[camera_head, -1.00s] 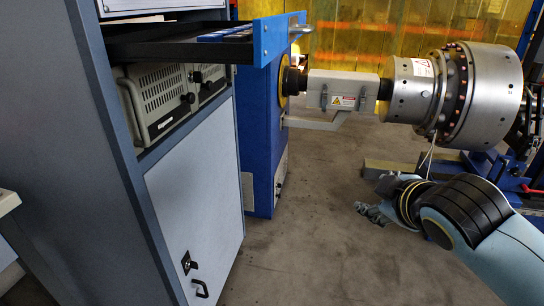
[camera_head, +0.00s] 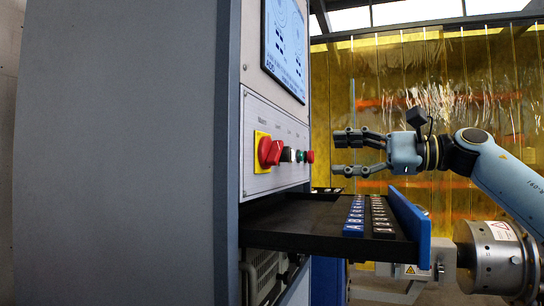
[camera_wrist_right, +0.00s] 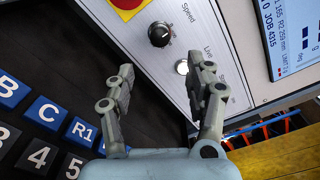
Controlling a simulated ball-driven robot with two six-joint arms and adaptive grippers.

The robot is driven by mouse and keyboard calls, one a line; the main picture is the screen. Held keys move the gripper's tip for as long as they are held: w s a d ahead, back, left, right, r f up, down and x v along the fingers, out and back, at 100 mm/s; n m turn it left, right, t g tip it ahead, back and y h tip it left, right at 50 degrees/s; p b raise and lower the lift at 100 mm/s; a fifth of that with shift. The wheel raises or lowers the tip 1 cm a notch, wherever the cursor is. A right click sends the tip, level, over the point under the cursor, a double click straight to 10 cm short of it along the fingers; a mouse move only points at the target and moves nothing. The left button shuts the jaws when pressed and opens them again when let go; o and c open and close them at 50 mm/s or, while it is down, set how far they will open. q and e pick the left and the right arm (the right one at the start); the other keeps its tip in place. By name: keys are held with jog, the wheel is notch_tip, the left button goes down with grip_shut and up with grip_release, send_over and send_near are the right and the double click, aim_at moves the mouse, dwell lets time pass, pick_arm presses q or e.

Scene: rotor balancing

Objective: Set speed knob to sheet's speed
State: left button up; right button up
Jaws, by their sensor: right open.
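The speed knob (camera_wrist_right: 159,34) is a round black dial with a white pointer mark, under the label "Speed" on the grey control panel (camera_wrist_right: 197,50). In the head view the panel (camera_head: 257,112) is seen at a steep angle, and a dark knob (camera_head: 288,155) sits right of the red switch. My right gripper (camera_head: 340,153) is open and empty, its fingers pointing at the panel with a gap between. In the right wrist view the open fingers (camera_wrist_right: 163,78) lie below the knob, not touching it. No speed sheet can be made out. My left gripper is out of view.
A screen (camera_head: 285,42) with small text is above the panel; it also shows in the wrist view (camera_wrist_right: 292,35). Below the panel, a black drawer (camera_head: 300,222) with blue and dark labelled blocks (camera_head: 355,215) sticks out. A red-and-yellow switch (camera_wrist_right: 127,6) is beside the knob.

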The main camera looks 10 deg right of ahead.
aim_at(290, 155)
jog(key=p+x, duration=0.1)
jog(key=x, duration=0.8)
jog(key=shift+w+a, duration=0.15)
jog(key=shift+a, duration=0.15)
jog(key=shift+w+a, duration=0.2)
jog(key=shift+a, duration=0.1)
grip_shut()
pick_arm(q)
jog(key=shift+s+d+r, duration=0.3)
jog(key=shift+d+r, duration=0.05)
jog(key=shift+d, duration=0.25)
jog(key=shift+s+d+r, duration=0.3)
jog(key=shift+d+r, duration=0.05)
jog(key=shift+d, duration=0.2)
